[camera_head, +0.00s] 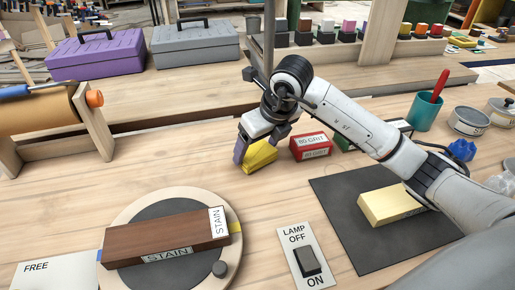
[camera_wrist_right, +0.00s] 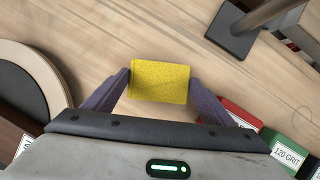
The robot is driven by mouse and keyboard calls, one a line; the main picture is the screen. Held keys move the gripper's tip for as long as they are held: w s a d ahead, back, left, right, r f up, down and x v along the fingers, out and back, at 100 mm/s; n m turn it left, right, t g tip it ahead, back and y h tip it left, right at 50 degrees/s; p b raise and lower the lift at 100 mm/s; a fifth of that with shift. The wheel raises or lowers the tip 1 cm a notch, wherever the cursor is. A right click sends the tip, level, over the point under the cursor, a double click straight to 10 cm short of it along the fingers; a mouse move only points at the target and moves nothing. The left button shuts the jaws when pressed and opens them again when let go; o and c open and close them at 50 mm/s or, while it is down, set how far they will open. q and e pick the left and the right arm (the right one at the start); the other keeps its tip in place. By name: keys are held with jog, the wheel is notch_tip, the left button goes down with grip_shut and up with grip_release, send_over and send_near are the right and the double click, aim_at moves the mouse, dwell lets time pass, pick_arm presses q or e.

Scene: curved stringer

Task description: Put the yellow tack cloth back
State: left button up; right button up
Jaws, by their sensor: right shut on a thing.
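The yellow tack cloth (camera_head: 261,158) is a small yellow block-like piece near the middle of the bench. My right gripper (camera_head: 254,150) is over it, with its purple fingers on either side. In the right wrist view the cloth (camera_wrist_right: 160,82) sits between the two fingertips, and the right gripper (camera_wrist_right: 160,90) is shut on it. The cloth is at or just above the bench; I cannot tell whether it touches the wood. My left gripper is not in view.
A red 80 grit block (camera_head: 310,147) stands close right of the cloth. A pale yellow block (camera_head: 392,204) lies on a dark mat (camera_head: 345,228). A turntable (camera_head: 180,199) bears a brown STAIN piece (camera_head: 165,238). A lamp switch (camera_head: 308,260) is in front. Bare wood lies left of the cloth.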

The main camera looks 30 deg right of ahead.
jog(key=shift+f, duration=0.3)
jog(key=shift+f, duration=0.1)
jog(key=o, duration=0.9)
jog(key=v, duration=1.2)
jog(key=shift+p, duration=0.3)
